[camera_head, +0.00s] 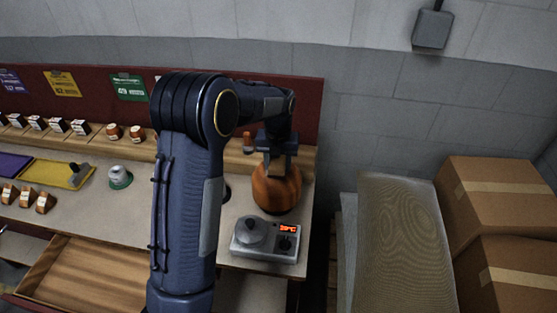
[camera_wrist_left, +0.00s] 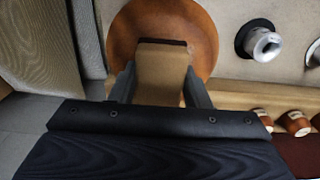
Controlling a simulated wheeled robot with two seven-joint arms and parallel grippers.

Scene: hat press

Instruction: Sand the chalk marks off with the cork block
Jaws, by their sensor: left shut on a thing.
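My left gripper (camera_head: 276,160) is over the back of the rounded orange-brown wooden block (camera_head: 278,192) at the right end of the bench. In the left wrist view its two fingers are shut on the tan cork block (camera_wrist_left: 163,75). The cork block overlaps the wooden block (camera_wrist_left: 203,38) in that view; whether they touch I cannot tell. No chalk marks can be made out on the wooden surface that shows; the cork and the gripper hide part of it. My right gripper is not in view.
A grey heater with a red display (camera_head: 264,240) stands just in front of the wooden block. A green-based white object (camera_head: 119,177) and a yellow mat (camera_head: 62,174) lie farther left. An open drawer (camera_head: 80,275) juts out at lower left. Cardboard boxes (camera_head: 500,195) stand right.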

